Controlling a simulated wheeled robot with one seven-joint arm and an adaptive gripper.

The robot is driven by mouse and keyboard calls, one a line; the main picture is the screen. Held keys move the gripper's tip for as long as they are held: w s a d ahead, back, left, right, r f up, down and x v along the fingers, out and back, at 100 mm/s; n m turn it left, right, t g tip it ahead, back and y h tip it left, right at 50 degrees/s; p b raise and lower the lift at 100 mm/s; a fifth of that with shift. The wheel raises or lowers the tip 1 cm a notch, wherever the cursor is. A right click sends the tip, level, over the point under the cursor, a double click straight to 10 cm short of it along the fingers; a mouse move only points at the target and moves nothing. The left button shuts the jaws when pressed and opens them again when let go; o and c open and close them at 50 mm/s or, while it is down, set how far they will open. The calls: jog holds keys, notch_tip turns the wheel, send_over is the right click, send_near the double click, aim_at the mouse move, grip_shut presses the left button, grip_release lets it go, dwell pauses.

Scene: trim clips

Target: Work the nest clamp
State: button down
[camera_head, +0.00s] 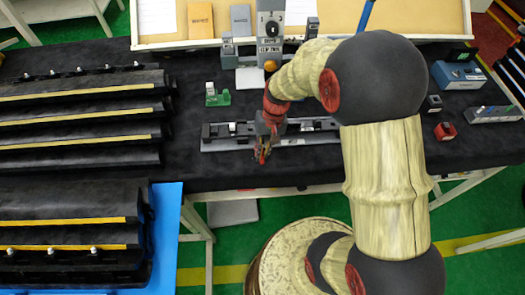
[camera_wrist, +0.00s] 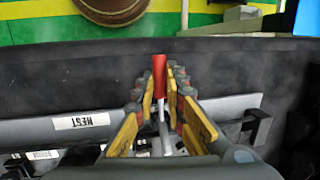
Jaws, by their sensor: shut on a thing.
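The nest (camera_head: 220,143) is a long grey and black fixture lying along the front of the dark table. In the wrist view its grey bar (camera_wrist: 45,131) carries a white label reading NEST. The clamp shows as a red-tipped handle (camera_wrist: 159,72) on a metal rod. The fingers are shut on the handle. The clamp's base is mostly hidden behind the fingers.
Black trim panels (camera_head: 75,115) fill the left side. A red part (camera_head: 445,132) and a grey box (camera_head: 494,114) lie at right.

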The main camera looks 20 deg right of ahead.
jog(key=c, duration=1.8)
grip_release()
jog(key=shift+f+b, duration=0.2)
jog(key=shift+b, duration=0.25)
